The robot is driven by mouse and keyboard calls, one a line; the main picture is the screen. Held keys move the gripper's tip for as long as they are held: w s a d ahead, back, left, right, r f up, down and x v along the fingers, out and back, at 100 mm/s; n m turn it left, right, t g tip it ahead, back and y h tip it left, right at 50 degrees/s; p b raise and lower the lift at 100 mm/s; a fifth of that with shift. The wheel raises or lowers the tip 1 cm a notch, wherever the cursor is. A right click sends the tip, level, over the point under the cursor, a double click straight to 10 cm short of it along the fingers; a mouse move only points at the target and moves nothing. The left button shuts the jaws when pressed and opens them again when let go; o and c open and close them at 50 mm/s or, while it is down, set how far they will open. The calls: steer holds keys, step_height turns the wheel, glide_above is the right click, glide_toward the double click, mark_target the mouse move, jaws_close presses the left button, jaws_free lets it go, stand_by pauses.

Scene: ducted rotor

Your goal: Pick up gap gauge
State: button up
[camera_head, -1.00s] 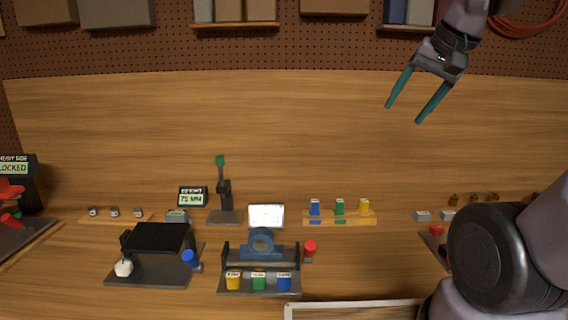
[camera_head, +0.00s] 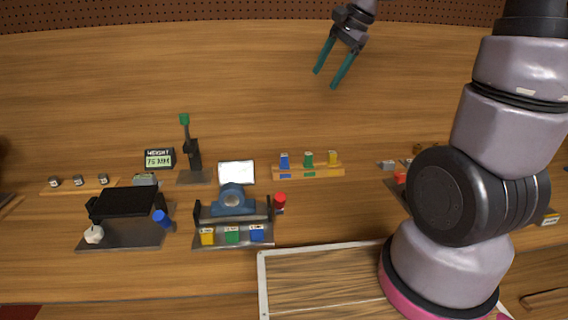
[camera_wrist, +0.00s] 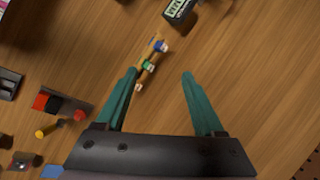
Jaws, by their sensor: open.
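I cannot tell for certain which object is the gap gauge. A wooden rack (camera_head: 308,171) at centre right holds small blue (camera_head: 284,161), green (camera_head: 307,159) and yellow (camera_head: 333,158) tabbed pieces. The rack also shows in the wrist view (camera_wrist: 151,62), between and beyond the fingers. A dark stand with a green top (camera_head: 192,150) stands left of it, beside a display reading 75 MM (camera_head: 159,158). My gripper (camera_head: 327,79) is open and empty, high above the bench with teal fingers pointing down. In the wrist view its fingers (camera_wrist: 158,76) are wide apart, touching nothing.
A blue ring fixture (camera_head: 232,200) with yellow, green and blue blocks stands at the front centre, beside a red knob (camera_head: 280,199). A black fixture (camera_head: 128,202) is to its left. A pale-rimmed tray (camera_head: 262,285) lies in front. The bench behind the rack is clear.

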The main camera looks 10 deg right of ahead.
steer(key=w+a+f+m+g, duration=0.2)
steer(key=w+a+f+m, duration=0.15)
steer(key=w+f, duration=0.55)
steer(key=m+g, duration=0.1)
steer(key=m, duration=0.2)
glide_toward(285, 154)
steer(key=shift+m, duration=0.25)
steer(key=x, duration=0.6)
steer(key=shift+d, duration=0.3)
steer(key=x, duration=0.5)
steer(key=shift+a, duration=0.25)
jaws_close()
